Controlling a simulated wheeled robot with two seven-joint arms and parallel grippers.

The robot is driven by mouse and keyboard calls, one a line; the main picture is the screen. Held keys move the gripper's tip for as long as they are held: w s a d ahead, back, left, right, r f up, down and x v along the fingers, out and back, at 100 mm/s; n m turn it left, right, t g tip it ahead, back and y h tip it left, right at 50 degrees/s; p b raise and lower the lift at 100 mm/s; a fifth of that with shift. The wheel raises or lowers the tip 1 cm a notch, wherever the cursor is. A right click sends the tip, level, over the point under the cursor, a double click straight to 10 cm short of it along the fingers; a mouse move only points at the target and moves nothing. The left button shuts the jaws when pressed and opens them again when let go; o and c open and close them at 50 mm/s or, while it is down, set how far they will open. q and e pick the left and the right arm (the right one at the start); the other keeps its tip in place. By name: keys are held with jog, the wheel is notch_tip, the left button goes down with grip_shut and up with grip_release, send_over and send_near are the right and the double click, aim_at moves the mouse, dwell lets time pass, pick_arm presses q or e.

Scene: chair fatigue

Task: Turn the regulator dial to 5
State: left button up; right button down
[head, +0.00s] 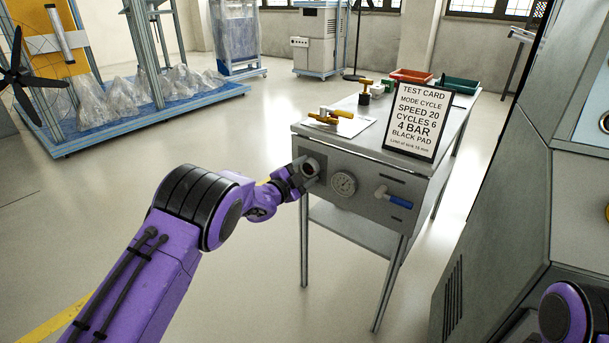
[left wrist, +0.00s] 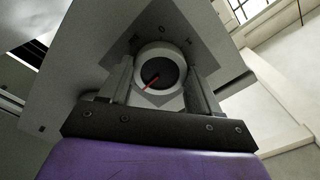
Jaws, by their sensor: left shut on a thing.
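The regulator dial (head: 311,166) is a round grey knob on the front panel of the grey metal bench. My left gripper (head: 302,174) is at the dial, shut on it. In the left wrist view the dial (left wrist: 160,72) sits between the two fingers of my left gripper (left wrist: 162,86). Its dark face carries a red pointer line aimed to the lower left. A diamond-shaped plate with marks surrounds it, but the marks are too small to read surely. My right gripper is not in view.
A pressure gauge (head: 343,184) and a blue-handled valve (head: 394,197) are right of the dial. A test card (head: 418,119) reading "4 BAR" stands on the bench top (head: 366,142). A grey machine (head: 500,230) stands to the right.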

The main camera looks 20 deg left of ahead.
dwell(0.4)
pick_arm(q)
jog(key=o, duration=1.1)
jog(key=shift+c, duration=0.2)
jog(key=v, duration=1)
jog(key=shift+s+p, duration=0.25)
jog(key=shift+p, duration=0.2)
jog(key=shift+a, duration=0.15)
